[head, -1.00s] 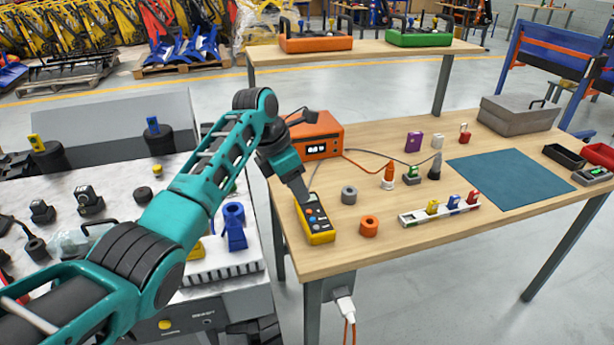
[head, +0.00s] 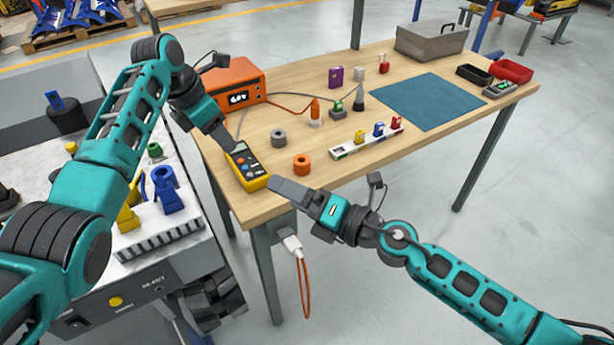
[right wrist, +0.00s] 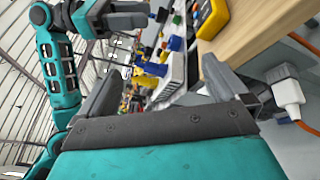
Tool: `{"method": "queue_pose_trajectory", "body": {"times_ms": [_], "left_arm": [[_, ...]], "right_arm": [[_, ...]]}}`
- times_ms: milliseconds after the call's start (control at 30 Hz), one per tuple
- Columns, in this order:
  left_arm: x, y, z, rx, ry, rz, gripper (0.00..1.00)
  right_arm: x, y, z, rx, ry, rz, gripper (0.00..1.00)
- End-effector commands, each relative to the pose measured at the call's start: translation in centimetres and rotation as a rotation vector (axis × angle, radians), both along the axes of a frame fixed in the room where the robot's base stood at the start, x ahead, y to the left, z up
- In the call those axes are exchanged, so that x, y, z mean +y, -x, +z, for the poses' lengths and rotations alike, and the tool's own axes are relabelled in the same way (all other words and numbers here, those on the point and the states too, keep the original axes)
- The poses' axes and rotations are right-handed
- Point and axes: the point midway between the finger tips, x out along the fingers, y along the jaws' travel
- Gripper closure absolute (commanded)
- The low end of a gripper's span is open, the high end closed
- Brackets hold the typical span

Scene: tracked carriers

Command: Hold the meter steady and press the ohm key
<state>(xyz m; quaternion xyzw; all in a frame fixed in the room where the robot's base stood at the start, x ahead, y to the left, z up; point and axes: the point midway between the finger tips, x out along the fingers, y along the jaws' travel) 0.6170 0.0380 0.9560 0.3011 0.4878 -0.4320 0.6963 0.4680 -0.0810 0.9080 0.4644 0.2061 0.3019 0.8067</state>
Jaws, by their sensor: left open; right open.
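The yellow and dark meter (head: 247,170) lies on the wooden table near its front left corner, its coloured keys facing up. Single keys are too small to tell which is the ohm key. My left gripper (head: 231,144) is open at the meter's far end; whether it touches the meter I cannot tell. My right gripper (head: 273,184) is open and empty, its tips just right of the meter's near end at the table's front edge. In the right wrist view, its fingers (right wrist: 165,90) stand apart, and part of the yellow meter (right wrist: 213,18) shows at the top.
An orange bench unit (head: 238,84) stands behind the meter with cables running right. A grey ring (head: 279,138) and an orange ring (head: 302,164) lie right of the meter. A white plug (head: 292,244) hangs below the table edge. The blue mat (head: 428,101) is bare.

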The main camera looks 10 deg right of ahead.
Motion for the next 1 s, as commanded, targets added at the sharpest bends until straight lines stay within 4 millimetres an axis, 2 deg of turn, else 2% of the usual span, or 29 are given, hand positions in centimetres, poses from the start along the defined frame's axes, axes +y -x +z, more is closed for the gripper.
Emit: {"method": "queue_pose_trajectory", "body": {"times_ms": [200, 433, 667, 767, 1000], "left_arm": [[0.0, 0.0, 0.0, 0.0, 0.0, 0.0, 0.57], [0.0, 0.0, 0.0, 0.0, 0.0, 0.0, 0.57], [0.0, 0.0, 0.0, 0.0, 0.0, 0.0, 0.57], [0.0, 0.0, 0.0, 0.0, 0.0, 0.0, 0.57], [0.0, 0.0, 0.0, 0.0, 0.0, 0.0, 0.57]], "right_arm": [[-0.3, -2.0, -0.2, -0.277, 0.48, 0.158, 0.0], [-2.4, -4.1, -0.9, -0.447, 0.848, 0.239, 0.0], [-3.1, -5.2, -1.2, -0.496, 0.97, 0.261, 0.0], [-2.4, -5.9, -1.5, -0.498, 0.973, 0.259, 0.0], [0.4, -8.7, -3.0, -0.498, 0.97, 0.259, 0.0]]}}
